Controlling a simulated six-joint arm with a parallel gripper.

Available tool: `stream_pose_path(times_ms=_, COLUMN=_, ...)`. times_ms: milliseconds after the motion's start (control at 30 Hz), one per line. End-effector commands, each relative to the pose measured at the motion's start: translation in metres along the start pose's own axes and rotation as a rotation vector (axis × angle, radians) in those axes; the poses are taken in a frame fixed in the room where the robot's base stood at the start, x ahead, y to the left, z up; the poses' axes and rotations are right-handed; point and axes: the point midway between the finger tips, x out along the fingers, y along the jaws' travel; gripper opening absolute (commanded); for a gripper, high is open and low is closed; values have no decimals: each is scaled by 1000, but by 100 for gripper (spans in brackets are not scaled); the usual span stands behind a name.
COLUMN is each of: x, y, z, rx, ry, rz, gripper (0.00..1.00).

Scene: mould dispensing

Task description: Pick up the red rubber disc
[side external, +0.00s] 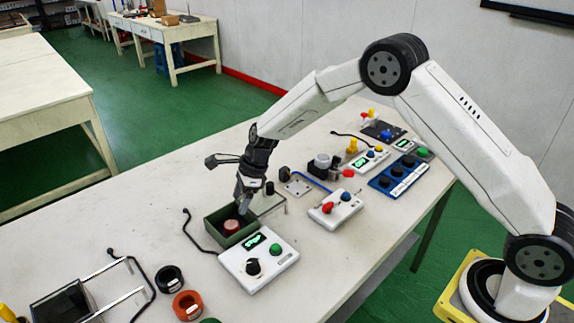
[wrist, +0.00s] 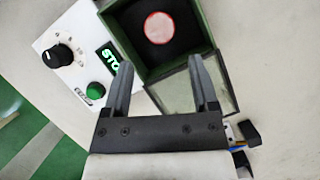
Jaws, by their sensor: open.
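The red rubber disc (side external: 232,226) lies inside an open dark green box (side external: 211,229) on the table. In the wrist view the disc (wrist: 158,28) shows a pale pinkish top with a red rim, on the black floor of the green box (wrist: 204,13). My gripper (side external: 243,208) is over the right side of the box, pointing down. In the wrist view my gripper (wrist: 160,72) is open with nothing between its two fingers, and the disc is ahead of the fingertips.
A white control box (side external: 258,262) with a black knob, green button and lit display stands directly beside the green box. A clear lid (side external: 268,203) stands open at the box's far side. Red and black rings (side external: 187,304) lie front left. Several other devices stand farther right.

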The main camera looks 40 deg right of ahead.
Motion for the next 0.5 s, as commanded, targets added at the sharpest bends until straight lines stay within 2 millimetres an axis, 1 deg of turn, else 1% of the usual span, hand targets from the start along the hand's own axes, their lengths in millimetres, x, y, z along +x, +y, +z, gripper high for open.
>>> stream_pose_path(times_ms=167, x=5, y=0, z=0, rx=-2, ry=1, rz=1, gripper=76)
stream_pose_path(times_ms=400, x=23, y=1, z=0, rx=-3, ry=1, rz=1, gripper=76)
stream_pose_path(times_ms=500, x=26, y=0, z=0, rx=-3, ry=0, rz=0, gripper=76)
